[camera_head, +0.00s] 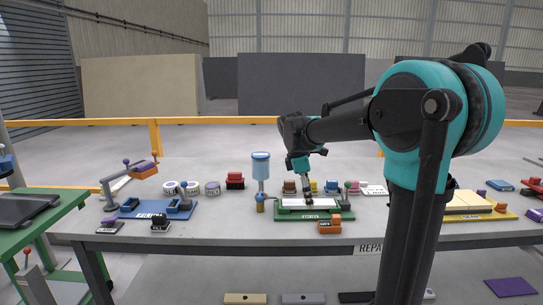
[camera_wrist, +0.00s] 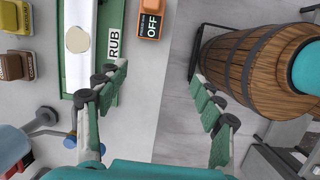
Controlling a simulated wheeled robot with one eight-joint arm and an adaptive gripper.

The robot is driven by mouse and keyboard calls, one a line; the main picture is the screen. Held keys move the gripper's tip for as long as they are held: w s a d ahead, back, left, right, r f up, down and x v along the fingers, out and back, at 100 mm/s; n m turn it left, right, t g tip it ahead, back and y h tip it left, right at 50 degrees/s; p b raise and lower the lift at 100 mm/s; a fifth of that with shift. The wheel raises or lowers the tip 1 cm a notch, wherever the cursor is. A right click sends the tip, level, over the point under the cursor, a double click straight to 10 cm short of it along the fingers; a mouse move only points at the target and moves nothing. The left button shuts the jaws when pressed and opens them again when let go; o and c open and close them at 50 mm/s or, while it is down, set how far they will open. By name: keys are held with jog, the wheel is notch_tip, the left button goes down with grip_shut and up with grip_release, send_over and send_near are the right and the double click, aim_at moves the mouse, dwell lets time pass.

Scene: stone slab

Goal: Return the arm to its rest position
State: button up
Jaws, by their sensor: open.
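My teal and black arm reaches out over the workbench from the right in the head view. My gripper (camera_head: 308,198) points down over the green tray (camera_head: 286,215), which holds a white strip. In the wrist view my gripper (camera_wrist: 157,76) has its two green-padded fingers spread wide, with only bare grey bench and floor between them. The left finger overlaps the green tray (camera_wrist: 103,60) and its RUB label in this view. Whether it touches the tray cannot be told.
An orange OFF block (camera_wrist: 151,18) lies beside the tray. A blue-topped dispenser (camera_head: 261,168) stands just left of my gripper. A blue fixture (camera_head: 155,208) is farther left, a yellow tray (camera_head: 470,206) right. Several small blocks line the bench behind the green tray.

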jog(key=s+d+f+m+t+y, duration=0.1)
jog(key=s+d+f+m+t, duration=0.1)
jog(key=s+f+m, duration=0.6)
jog(key=s+d+f+m+t+y, duration=0.2)
jog(key=s+d+f+m, duration=0.2)
jog(key=s+f+m, duration=0.5)
jog(key=s+f, duration=0.1)
jog(key=s, duration=0.3)
jog(key=shift+d+f, duration=0.35)
jog(key=shift+f, duration=0.05)
jog(key=shift+s, duration=0.1)
